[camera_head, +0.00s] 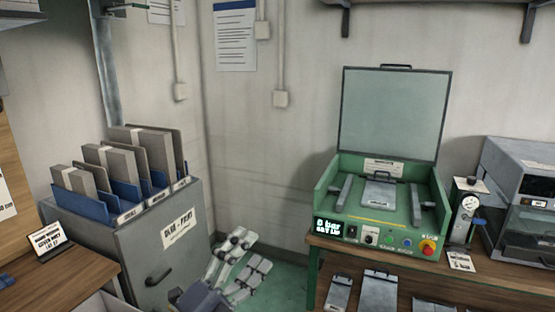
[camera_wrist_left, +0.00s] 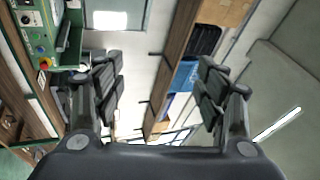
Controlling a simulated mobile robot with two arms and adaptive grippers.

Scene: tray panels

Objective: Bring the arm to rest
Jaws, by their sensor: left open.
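My left gripper (camera_head: 243,262) shows at the bottom centre of the head view, in front of the gap between the grey file cabinet and the wooden bench. Its fingers point up and stand apart, with nothing between them. In the left wrist view the two dark fingers (camera_wrist_left: 158,90) are spread wide, with only distant background between them. My right gripper shows in neither view.
A green machine (camera_head: 387,228) with its lid raised stands on the bench at right. A gauge (camera_head: 468,207) and a grey device (camera_head: 520,190) stand beside it.

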